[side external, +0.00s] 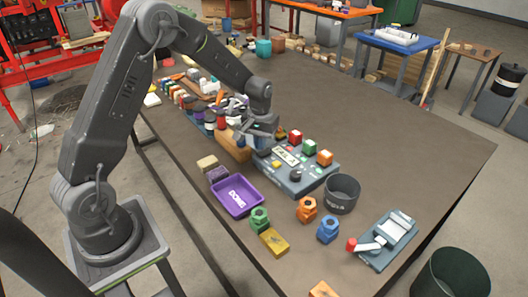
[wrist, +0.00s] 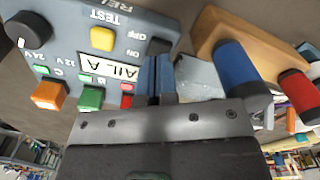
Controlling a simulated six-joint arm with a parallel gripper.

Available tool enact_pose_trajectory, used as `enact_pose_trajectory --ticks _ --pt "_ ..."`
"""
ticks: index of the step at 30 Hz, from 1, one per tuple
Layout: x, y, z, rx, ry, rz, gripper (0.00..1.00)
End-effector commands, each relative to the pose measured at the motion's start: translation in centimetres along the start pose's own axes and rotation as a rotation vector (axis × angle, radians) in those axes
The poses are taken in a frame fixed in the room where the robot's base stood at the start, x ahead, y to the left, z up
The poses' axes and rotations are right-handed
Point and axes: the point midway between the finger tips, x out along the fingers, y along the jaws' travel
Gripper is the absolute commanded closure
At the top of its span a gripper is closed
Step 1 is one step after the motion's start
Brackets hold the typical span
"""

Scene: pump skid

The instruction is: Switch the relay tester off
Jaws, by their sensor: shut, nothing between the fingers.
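The relay tester (side external: 312,180) is a blue-grey box on the table, with red, green and orange blocks along its back and a yellow button and dark knob in front. In the wrist view its panel (wrist: 62,58) fills the left, upside down, with ON and OFF lettering. My gripper (wrist: 155,62) is shut and empty at the switch end of the panel; contact cannot be told. It also shows in the side view (side external: 262,146).
A wooden block (side external: 233,148) with coloured cylinders stands close beside my gripper. A purple tray (side external: 237,196), a dark bin (side external: 342,194) and several coloured nuts lie in front. The table's right rear is clear.

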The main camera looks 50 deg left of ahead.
Motion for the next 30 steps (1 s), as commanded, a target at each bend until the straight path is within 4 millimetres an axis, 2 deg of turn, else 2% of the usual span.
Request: enact_pose_trajectory --ticks 30 --pt "0.76 0.00 0.00 0.000 0.000 0.000 1.00"
